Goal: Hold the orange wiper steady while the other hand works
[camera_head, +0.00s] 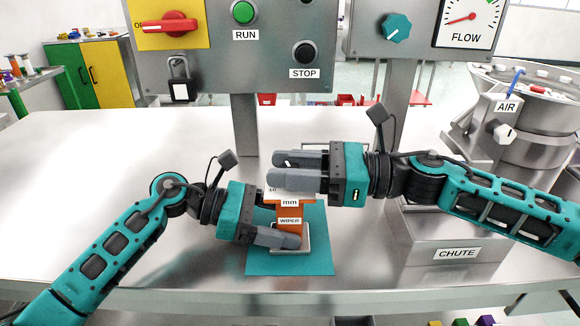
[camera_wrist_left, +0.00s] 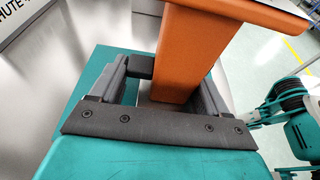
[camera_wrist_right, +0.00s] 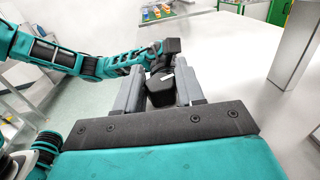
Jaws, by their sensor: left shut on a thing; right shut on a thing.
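The orange wiper (camera_head: 290,212), labelled WIPER, stands upright on a grey base on a teal mat (camera_head: 262,264). My left gripper (camera_head: 280,218) is shut on the wiper's lower part, with one finger across its front. In the left wrist view the orange post (camera_wrist_left: 192,55) stands between the fingers. My right gripper (camera_head: 280,169) is above the wiper's top and shut on a small dark thing, mostly hidden by the fingers. In the right wrist view a dark thing (camera_wrist_right: 161,90) shows between the fingers. A white "mm" label (camera_head: 290,202) is just below the right fingers.
A control panel (camera_head: 240,62) with RUN and STOP buttons stands behind on a post. A FLOW gauge (camera_head: 468,18) is at upper right. A CHUTE box (camera_head: 455,240) and a metal bowl unit (camera_head: 530,110) stand to the right. The table's left part (camera_head: 90,160) is clear.

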